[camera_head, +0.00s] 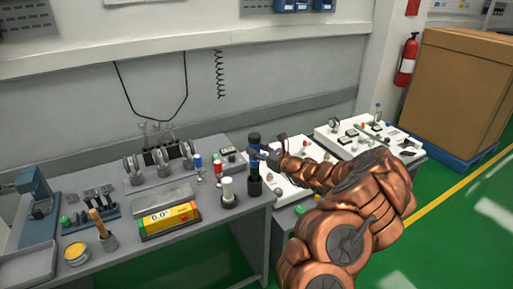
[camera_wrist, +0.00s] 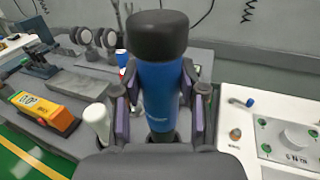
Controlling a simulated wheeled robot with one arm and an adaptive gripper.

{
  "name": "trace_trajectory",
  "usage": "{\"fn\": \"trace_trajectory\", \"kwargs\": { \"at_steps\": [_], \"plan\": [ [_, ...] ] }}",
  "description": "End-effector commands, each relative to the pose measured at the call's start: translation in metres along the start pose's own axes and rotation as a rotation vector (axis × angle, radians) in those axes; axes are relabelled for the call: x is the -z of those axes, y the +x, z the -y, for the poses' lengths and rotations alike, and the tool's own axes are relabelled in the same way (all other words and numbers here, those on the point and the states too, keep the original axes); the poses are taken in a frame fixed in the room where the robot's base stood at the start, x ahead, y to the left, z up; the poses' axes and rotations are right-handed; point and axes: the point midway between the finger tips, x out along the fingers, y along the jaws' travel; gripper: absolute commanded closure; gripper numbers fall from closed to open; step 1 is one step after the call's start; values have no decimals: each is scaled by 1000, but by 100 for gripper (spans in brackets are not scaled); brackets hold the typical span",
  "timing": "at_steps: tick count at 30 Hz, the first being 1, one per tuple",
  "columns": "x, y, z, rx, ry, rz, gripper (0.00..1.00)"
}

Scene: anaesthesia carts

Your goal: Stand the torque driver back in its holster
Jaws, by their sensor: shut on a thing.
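The torque driver (camera_head: 254,152) is a blue cylinder with a black cap, standing upright near the right end of the grey bench. It fills the middle of the wrist view (camera_wrist: 160,95), seen from above and behind. My gripper (camera_wrist: 160,112) is shut on its blue body, one finger pad on each side; in the head view the gripper (camera_head: 266,154) reaches it from the right. A dark cylindrical part (camera_head: 254,188) shows directly below the driver. I cannot tell whether this is the holster or the driver's lower end, and the wrist view hides it.
A pale cylinder on a dark base (camera_head: 228,189) stands close left of the driver. White panels with knobs and gauges (camera_wrist: 290,135) stand to the right. A grey strip of bench front is clear.

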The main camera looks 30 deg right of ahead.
Motion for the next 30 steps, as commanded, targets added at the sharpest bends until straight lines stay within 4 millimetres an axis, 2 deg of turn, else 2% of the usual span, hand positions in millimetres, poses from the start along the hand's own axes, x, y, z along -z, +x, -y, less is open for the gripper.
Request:
{"fn": "trace_trajectory", "kwargs": {
  "at_steps": [16, 30],
  "plan": [
    [42, 1, 0, 0, -1, 2, 100],
    [52, 1, 0, 0, -1, 2, 100]
  ]
}}
